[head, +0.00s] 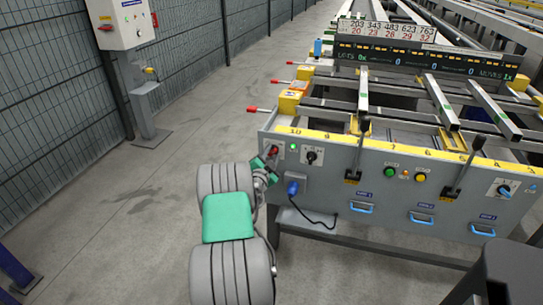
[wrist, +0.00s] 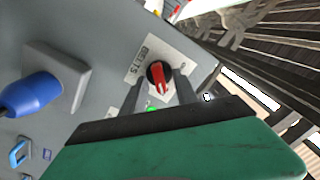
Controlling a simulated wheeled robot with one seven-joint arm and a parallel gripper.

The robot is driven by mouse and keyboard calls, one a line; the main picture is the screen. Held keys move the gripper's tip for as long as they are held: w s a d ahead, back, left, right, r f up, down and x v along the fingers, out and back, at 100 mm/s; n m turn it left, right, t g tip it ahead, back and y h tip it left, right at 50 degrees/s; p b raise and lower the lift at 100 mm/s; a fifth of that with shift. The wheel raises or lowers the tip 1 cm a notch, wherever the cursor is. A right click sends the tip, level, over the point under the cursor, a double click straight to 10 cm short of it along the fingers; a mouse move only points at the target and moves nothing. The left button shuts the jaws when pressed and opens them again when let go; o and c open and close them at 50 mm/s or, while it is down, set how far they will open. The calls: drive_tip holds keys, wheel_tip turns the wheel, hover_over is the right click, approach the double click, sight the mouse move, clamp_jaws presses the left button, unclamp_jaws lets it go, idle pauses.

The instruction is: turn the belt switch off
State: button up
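The belt switch (wrist: 160,78) is a red-handled rotary knob on a black round base, on a white plate lettered BELTS in the wrist view. Its red handle lies nearly upright in that picture. In the head view the switch (head: 273,150) is at the left end of the grey front panel, partly covered by my gripper. My gripper (wrist: 158,88) has its two dark fingers apart, one on each side of the knob, with gaps visible. Whether the fingertips reach past the knob's face is unclear. In the head view my gripper (head: 266,163) is close to the panel.
A green lamp (head: 294,146) and a black rotary knob (head: 311,156) sit right of the switch. A blue plug (head: 293,187) with a cable is below. Levers and green and yellow buttons (head: 420,178) are farther right. Open floor (head: 150,215) lies left.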

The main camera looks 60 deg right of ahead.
drive_tip(key=shift+c, duration=0.4)
clamp_jaws()
drive_tip(key=shift+f+n+b, duration=0.1)
drive_tip(key=shift+n+b, duration=0.25)
drive_tip(key=shift+n, duration=0.05)
drive_tip(key=shift+n+b, duration=0.75)
drive_tip(key=shift+n, duration=0.15)
drive_tip(key=n+b, duration=0.2)
drive_tip(key=n, duration=0.1)
drive_tip(key=shift+w, duration=0.1)
drive_tip(key=n+b, duration=0.1)
drive_tip(key=n, duration=0.5)
drive_tip(key=shift+w, duration=0.1)
drive_tip(key=n, duration=0.6)
drive_tip(key=shift+w+a, duration=0.1)
drive_tip(key=shift+n, duration=0.3)
